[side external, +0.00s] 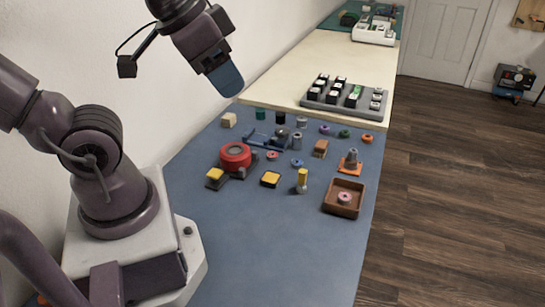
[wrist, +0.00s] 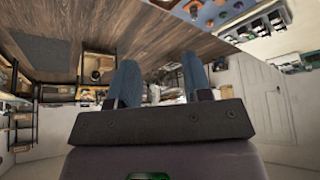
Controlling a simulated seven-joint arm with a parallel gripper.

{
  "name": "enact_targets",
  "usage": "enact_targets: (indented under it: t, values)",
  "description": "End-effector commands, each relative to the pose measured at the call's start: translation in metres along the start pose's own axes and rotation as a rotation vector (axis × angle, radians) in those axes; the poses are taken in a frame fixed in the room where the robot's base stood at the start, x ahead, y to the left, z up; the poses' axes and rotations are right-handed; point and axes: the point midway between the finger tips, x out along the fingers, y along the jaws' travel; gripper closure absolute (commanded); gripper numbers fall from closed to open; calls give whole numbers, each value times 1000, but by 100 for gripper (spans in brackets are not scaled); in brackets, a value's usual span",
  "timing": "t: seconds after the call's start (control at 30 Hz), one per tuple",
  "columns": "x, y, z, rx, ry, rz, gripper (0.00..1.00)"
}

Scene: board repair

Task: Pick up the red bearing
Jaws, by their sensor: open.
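A small red ring (side external: 272,155), which looks like a bearing, lies on the blue mat (side external: 235,235), right of a large red round part (side external: 235,154) on a dark base. Another pinkish-red ring (side external: 344,197) lies inside a brown open tray (side external: 328,208); I cannot tell for certain which ring is the red bearing. My gripper (side external: 227,80) is raised well above the far left of the mat, away from both rings. In the wrist view my gripper (wrist: 161,80) has its two blue fingers spread with nothing between them.
A yellow-topped post (side external: 302,179), yellow blocks (side external: 270,179), an orange-based cone (side external: 350,162) and several small rings crowd the mat's middle. A grey rack of blocks (side external: 345,95) stands behind. The mat's front is clear. A wall runs along the left.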

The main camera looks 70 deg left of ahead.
Motion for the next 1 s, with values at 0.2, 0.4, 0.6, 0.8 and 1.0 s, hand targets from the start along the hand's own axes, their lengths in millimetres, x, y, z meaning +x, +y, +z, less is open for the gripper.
enact_targets:
  t: [0.2,0.4,0.6,0.8,1.0]
  values:
    - [0,0,0,0,0,0,55]
    - [0,0,0,0,0,0,59]
    - [0,0,0,-2,0,-1,59]
    - [23,-15,2,-68,-116,-30,59]
    - [65,-50,-17,-213,-290,-63,59]
